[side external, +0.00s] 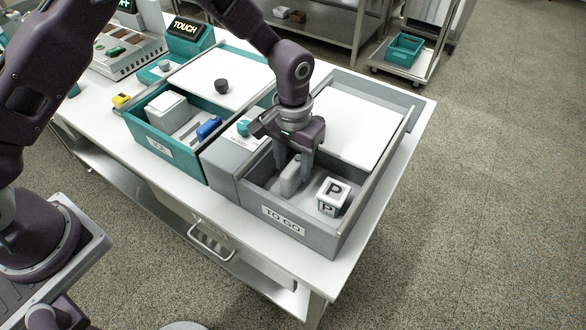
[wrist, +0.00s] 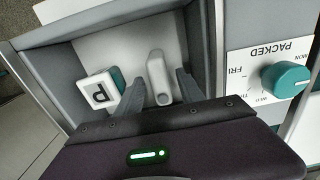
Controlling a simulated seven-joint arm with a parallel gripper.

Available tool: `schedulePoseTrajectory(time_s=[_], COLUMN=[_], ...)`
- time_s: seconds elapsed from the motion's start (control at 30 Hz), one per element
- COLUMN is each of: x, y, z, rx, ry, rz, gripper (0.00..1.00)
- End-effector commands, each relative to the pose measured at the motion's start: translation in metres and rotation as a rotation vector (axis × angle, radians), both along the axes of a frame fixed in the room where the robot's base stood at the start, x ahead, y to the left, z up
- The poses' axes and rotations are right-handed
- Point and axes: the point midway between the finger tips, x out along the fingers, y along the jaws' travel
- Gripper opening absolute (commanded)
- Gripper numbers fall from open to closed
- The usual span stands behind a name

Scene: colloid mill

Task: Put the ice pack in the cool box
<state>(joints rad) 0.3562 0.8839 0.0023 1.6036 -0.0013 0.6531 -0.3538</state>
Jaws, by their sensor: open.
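My gripper (side external: 293,160) is open and reaches down into the grey box (side external: 256,208) labelled "TO GO". In the wrist view its fingers (wrist: 162,92) stand on either side of a pale, rounded slab-like object (wrist: 158,72), which lies on the box floor; contact with the fingers is not clear. It also shows in the side view (side external: 290,177). A blue block-like object (side external: 209,127) lies in the teal box (side external: 190,164) to the left.
A white cube marked P (side external: 333,192) sits beside my gripper in the grey box. A white block (side external: 166,108) stands in the teal box. A "PACKED" panel with a teal dial (wrist: 286,78) lies between the boxes. White lids (side external: 352,130) cover the rear parts.

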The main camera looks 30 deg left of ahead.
Motion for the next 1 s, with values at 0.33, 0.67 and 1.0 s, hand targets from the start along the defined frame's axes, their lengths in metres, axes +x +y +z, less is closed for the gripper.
schedulePoseTrajectory(time_s=[0.33, 0.67, 1.0], x=[0.001, 0.0, -0.069], y=[0.0, 0.0, 0.075], z=[0.088, 0.102, 0.231], rx=[-0.001, 0.0, -0.047], ry=[-0.004, 0.0, -0.178], rz=[-0.001, 0.0, 0.009], gripper=[0.45, 0.45, 0.45])
